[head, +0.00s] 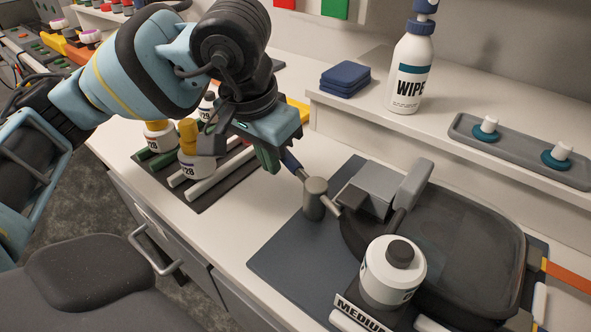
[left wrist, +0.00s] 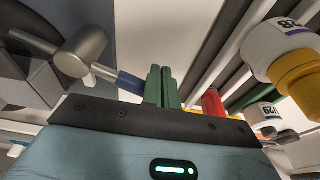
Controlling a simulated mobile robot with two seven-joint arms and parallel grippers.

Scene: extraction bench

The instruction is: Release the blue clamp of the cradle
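The clamp shows as a grey upright cylinder (head: 314,199) with a thin rod through it and a dark blue handle (head: 291,162) at the rod's upper left end. The rod's other end reaches toward the grey block (head: 378,187) beside the dark oval vessel (head: 455,240). My left gripper (head: 268,158) is at the handle, its green fingers just left of it. In the left wrist view the fingers (left wrist: 161,87) stand together, with the blue handle (left wrist: 131,83) touching or almost touching their left side. Nothing shows between them. My right gripper is out of view.
A white MEDIUM bottle (head: 392,270) stands in front of the vessel. Yellow-capped bottles (head: 194,160) stand on a rack behind my left gripper. A wipes bottle (head: 409,70) and blue pads (head: 345,78) are on the back shelf. The dark mat (head: 290,262) has bare room in front.

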